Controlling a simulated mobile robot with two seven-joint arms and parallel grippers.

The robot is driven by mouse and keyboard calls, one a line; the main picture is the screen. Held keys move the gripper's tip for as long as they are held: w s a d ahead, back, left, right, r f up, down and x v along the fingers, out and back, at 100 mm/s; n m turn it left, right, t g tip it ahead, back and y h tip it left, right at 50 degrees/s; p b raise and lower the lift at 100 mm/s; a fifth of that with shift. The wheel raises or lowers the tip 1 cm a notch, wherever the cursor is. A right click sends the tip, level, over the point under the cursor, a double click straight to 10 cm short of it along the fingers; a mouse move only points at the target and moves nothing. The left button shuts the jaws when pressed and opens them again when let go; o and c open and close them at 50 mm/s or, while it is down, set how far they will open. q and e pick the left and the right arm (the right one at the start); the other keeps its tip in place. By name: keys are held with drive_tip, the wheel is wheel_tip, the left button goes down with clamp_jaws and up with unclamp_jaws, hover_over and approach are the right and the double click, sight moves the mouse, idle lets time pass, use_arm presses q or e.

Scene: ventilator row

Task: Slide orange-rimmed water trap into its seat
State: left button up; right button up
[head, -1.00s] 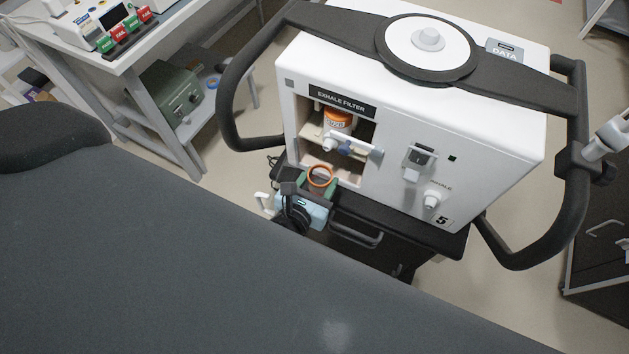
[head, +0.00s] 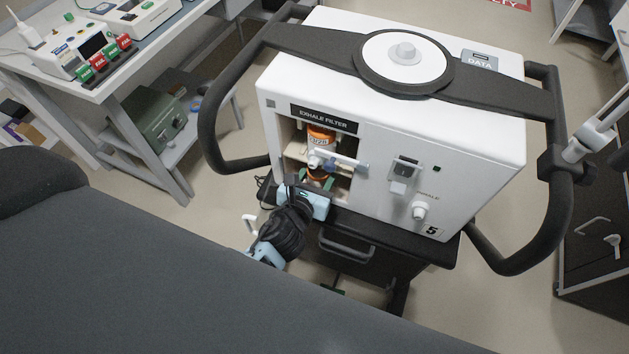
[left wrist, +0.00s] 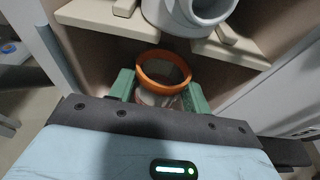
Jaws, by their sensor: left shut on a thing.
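My left gripper (head: 316,183) reaches into the lower part of the open compartment in the white ventilator (head: 470,160). Its green fingers are shut on the orange-rimmed water trap (left wrist: 162,82), one on each side. In the left wrist view the trap is upright, its round open rim facing up and its clear body partly hidden by my gripper. A cream shelf (left wrist: 90,22) with a gap in its middle lies above and beyond the trap, and a grey-white round port (left wrist: 190,12) shows over it. The trap's seat cannot be made out clearly. My right gripper is not in view.
An orange-labelled filter (head: 321,138) stands in the compartment above the trap, behind a white fitting with a blue-tipped lever. Compartment walls are close on both sides. A black handle bar (head: 212,130) curves at the left, and a dark drawer cart (head: 365,250) is below.

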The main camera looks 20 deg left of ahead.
use_arm(q)
drive_tip(key=shift+w+b, duration=0.3)
drive_tip(key=shift+w, duration=1.05)
drive_tip(key=shift+w+f, duration=0.1)
drive_tip(key=shift+f, duration=0.3)
drive_tip(key=shift+f, duration=0.15)
drive_tip(key=o, duration=1)
drive_tip(key=shift+o, duration=0.2)
